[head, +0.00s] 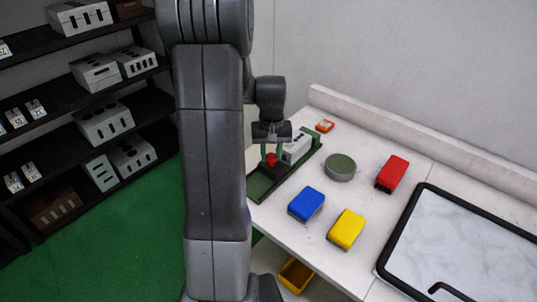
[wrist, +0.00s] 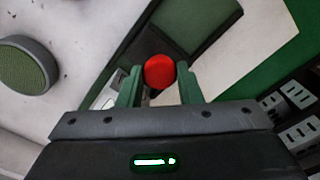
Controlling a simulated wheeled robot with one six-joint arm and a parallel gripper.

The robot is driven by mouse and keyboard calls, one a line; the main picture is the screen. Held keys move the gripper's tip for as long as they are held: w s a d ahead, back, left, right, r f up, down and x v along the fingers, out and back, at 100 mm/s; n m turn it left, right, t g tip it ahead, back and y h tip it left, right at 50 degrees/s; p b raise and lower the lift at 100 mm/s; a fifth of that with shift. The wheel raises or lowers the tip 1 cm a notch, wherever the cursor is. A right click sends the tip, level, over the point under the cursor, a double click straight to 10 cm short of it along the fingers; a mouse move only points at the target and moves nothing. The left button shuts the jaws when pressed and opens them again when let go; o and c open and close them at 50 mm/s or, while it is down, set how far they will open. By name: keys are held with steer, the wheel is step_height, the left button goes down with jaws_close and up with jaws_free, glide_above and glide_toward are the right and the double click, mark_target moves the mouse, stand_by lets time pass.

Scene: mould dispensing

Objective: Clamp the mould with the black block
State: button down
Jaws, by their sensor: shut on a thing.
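A red round knob (wrist: 160,71) sits between the green fingers of my gripper (wrist: 159,82) in the wrist view. In the head view the gripper (head: 271,152) points down over a dark green tray (head: 262,186), with the red knob (head: 271,160) between its fingers. A pale grey mould (head: 298,146) with dark holes stands in the tray, just right of the knob. A small part of a pale thing, perhaps the mould, shows behind the left finger in the wrist view.
On the white table are a round green-topped dish (head: 340,167), blue (head: 306,204), yellow (head: 346,230) and red (head: 392,174) blocks and a small orange item (head: 325,126). A black-framed panel (head: 470,250) lies at right. Dark shelves (head: 75,110) with moulds stand at left.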

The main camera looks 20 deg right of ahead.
steer(key=shift+w+d, duration=0.5)
steer(key=shift+d, duration=0.4)
steer(key=c, duration=1)
jaws_free()
steer(key=shift+a, duration=0.1)
step_height(320, 180, up, 14)
steer(key=shift+f, duration=0.1)
